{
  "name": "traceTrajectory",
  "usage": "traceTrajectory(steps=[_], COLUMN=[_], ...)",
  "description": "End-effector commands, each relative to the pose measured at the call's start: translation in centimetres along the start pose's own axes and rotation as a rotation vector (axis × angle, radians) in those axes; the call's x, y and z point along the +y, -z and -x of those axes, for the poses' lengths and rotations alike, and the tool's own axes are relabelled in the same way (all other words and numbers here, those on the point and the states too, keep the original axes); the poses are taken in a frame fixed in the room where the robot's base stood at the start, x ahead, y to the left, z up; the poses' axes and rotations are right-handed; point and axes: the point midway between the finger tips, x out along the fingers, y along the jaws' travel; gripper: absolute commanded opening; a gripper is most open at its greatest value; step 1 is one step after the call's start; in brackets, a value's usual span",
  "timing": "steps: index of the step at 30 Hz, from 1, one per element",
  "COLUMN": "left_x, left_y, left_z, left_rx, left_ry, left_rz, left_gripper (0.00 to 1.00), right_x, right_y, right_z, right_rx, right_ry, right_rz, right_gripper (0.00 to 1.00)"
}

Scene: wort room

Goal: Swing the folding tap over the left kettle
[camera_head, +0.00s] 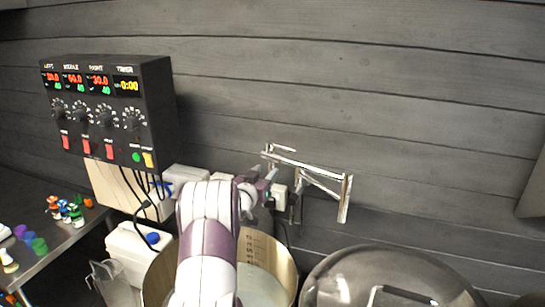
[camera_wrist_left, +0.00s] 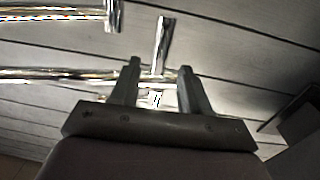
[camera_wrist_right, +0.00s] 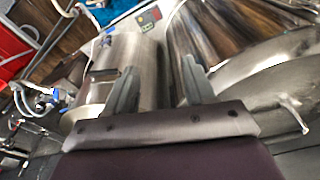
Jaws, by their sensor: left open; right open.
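The folding tap (camera_head: 310,172) is a jointed chrome pipe on the grey plank wall. Its end hangs down at the right, toward the lidded kettle (camera_head: 390,280). The left kettle (camera_head: 285,262) is open, with pale liquid inside, and is partly hidden by my left arm. My left gripper (camera_head: 266,186) is open at the left part of the tap. In the left wrist view the chrome tap (camera_wrist_left: 160,45) shows beyond and between the open fingers (camera_wrist_left: 158,75); I cannot tell whether they touch it. My right gripper (camera_wrist_right: 160,70) is open and empty, outside the head view.
A black control box (camera_head: 110,110) with displays, knobs and switches is on the wall at the left. A metal table (camera_head: 50,240) with small coloured items stands at far left. A white container (camera_head: 128,250) and clear jug (camera_head: 112,285) stand beside the left kettle.

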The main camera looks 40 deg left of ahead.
Motion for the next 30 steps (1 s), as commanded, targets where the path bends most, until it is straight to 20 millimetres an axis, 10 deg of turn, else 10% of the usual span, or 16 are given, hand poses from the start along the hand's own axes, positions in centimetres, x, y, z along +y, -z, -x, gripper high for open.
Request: traceTrajectory(steps=[18,23,30], left_x=[0.1,0.0,0.0], left_y=[-0.1,-0.1,-0.2], left_z=[-4.4,-4.4,-4.3], left_rx=[-0.001,-0.001,-0.002], left_ry=[0.0,0.0,0.004], left_rz=[0.0,0.0,0.0], left_gripper=[0.46,0.0,0.0], right_x=[0.0,0.0,0.0], right_y=[0.3,0.3,0.3], right_z=[2.4,2.4,2.2], right_rx=[0.0,0.0,0.0], right_ry=[0.0,0.0,0.0], right_rz=[0.0,0.0,0.0], right_gripper=[0.54,0.54,0.54])
